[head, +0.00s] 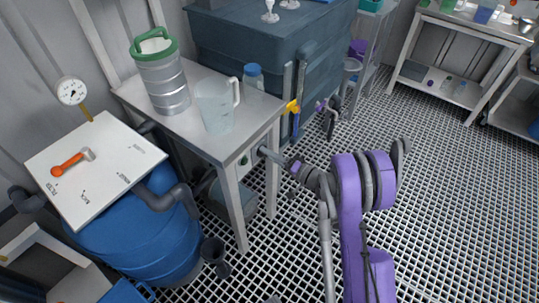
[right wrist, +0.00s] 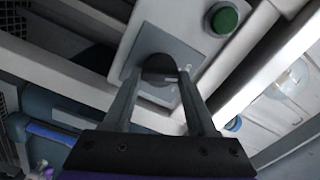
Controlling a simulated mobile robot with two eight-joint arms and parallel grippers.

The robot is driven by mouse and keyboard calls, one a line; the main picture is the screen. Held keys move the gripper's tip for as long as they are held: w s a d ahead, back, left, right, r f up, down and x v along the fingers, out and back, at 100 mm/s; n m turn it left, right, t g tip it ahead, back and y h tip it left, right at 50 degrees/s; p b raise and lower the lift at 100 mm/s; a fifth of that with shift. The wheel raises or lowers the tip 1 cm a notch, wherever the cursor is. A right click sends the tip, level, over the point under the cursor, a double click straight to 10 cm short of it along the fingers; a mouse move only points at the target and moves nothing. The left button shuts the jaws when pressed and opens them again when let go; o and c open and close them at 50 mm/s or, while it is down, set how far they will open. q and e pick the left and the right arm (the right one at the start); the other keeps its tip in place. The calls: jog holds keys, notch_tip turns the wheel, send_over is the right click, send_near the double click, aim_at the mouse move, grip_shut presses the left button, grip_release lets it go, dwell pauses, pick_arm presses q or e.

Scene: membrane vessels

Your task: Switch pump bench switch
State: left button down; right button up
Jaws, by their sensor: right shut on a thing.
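The pump bench switch is on a pale box (head: 243,168) under the bench top, at the near-right leg. In the right wrist view the box (right wrist: 178,22) has a grey plate (right wrist: 190,57), a dark rotary knob (right wrist: 158,66) and a round green button (right wrist: 224,18). My right gripper (head: 262,151) reaches the box from the right. In the right wrist view its fingers (right wrist: 158,76) stand on either side of the dark knob and are shut on it. The knob's exact angle is hard to tell. My left gripper is not in view.
A blue barrel (head: 140,235) and a white panel with an orange lever (head: 70,163) stand left. Grated floor (head: 440,190) is open at right.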

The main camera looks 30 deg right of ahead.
jog(key=m+b, duration=0.2)
jog(key=m, duration=0.8)
jog(key=shift+f+m, duration=0.15)
jog(key=shift+m, duration=0.15)
dwell(0.5)
jog(key=o, duration=1.4)
jog(key=shift+c, duration=0.2)
jog(key=p+v, duration=0.1)
jog(key=v, duration=0.9)
jog(key=shift+s+d, duration=0.2)
jog(key=shift+s, duration=0.15)
